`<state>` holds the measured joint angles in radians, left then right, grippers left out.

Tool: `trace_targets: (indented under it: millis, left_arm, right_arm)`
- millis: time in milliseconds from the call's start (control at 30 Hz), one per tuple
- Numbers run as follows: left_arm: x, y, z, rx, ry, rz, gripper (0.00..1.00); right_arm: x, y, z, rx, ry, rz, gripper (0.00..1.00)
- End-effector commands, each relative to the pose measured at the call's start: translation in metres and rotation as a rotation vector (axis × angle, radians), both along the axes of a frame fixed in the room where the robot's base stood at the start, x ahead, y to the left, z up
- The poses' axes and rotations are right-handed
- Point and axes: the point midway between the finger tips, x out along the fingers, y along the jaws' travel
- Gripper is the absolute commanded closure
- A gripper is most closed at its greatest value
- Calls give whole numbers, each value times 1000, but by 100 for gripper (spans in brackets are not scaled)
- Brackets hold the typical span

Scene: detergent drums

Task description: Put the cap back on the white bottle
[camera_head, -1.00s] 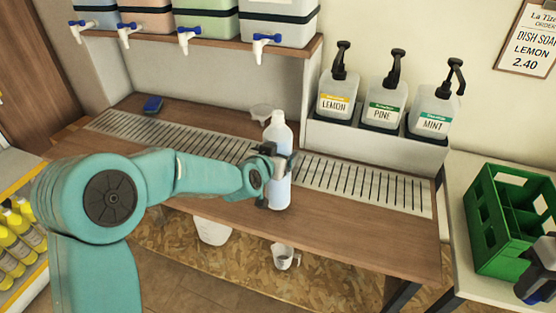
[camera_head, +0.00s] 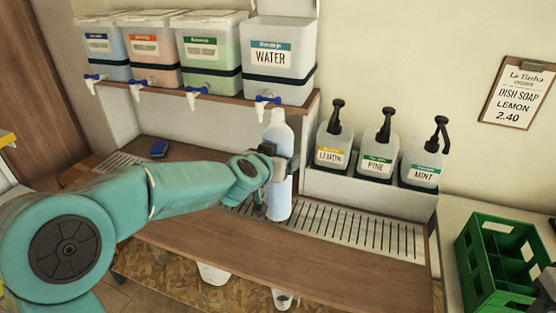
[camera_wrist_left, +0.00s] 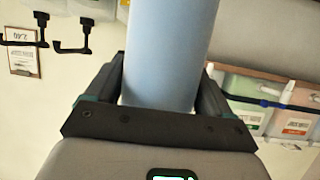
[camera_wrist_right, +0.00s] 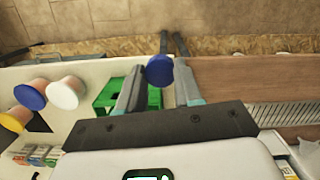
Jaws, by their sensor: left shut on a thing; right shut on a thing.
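The white bottle (camera_head: 279,200) is pale and bluish and stands upright over the wooden counter's grating, its neck just beside the water tap. No blue cap shows on its neck. My left gripper (camera_head: 277,168) is shut around its body; the left wrist view shows the bottle (camera_wrist_left: 168,45) between both fingers. In the right wrist view, my right gripper (camera_wrist_right: 166,68) is shut on a round blue cap (camera_wrist_right: 159,70). In the head view only a dark bit of the right gripper shows at the right edge, and the held cap is out of sight.
The water drum (camera_head: 282,75) and its tap (camera_head: 265,103) are on the shelf above the bottle. Pump bottles (camera_head: 333,147) stand behind to the right. A green crate (camera_head: 490,265) is at the right. The front counter is clear.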

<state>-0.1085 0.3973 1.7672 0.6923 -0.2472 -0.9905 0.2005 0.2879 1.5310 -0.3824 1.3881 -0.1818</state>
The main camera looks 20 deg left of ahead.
Motion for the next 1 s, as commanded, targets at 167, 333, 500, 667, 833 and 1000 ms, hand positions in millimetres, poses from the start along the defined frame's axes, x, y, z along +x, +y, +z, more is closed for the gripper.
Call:
trace_targets:
  millis: [167,333,500,667,833,1000]
  left_arm:
    - [1,1,4,0,-7,2,100]
    - [1,1,4,1,-7,3,100]
    - [1,1,4,1,-7,3,100]
    - [0,7,-5,1,-4,12,100]
    - [-7,8,-30,3,-2,5,100]
    - [-27,11,-75,2,3,-5,100]
  right_arm:
    - [0,0,0,0,0,0,93]
    - [0,0,0,0,0,0,93]
    - [0,1,1,0,0,2,93]
    - [7,18,-3,1,0,48,93]
    - [12,40,-13,1,1,107,93]
    - [18,75,-33,0,5,180,93]
